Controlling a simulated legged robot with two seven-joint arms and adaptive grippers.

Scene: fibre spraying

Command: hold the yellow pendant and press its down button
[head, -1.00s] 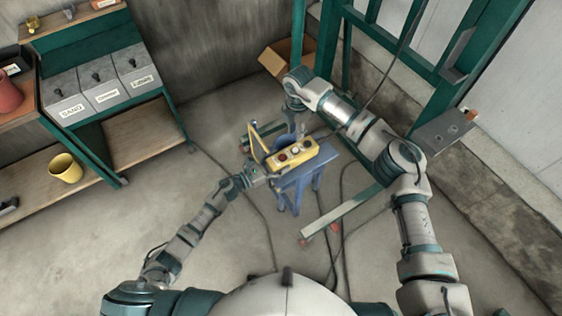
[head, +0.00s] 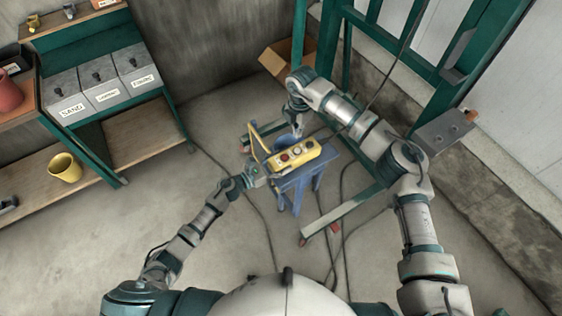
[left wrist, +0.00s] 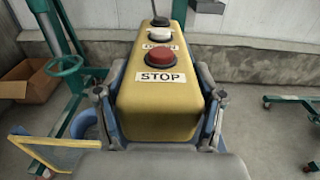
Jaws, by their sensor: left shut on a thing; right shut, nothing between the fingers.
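The yellow pendant (head: 305,150) is near the middle of the head view, above a blue stand (head: 299,182). In the left wrist view the pendant (left wrist: 150,112) points away from me, with a red STOP button (left wrist: 161,61) nearest, a white button (left wrist: 159,34) behind it and a dark button (left wrist: 160,21) farthest. My left gripper (head: 266,174) is shut on the near end of the pendant; its fingers (left wrist: 160,118) show on both sides. My right gripper (head: 298,130) is shut and empty, pointing down just above the pendant's far side. Whether it touches a button I cannot tell.
A yellow frame (head: 257,142) stands beside the pendant. A green steel frame (head: 345,60) rises behind my right arm. Cables (head: 343,215) trail on the floor. A cardboard box (head: 280,62) stands at the back, and labelled bins (head: 103,92) and a yellow bucket (head: 65,168) are at left.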

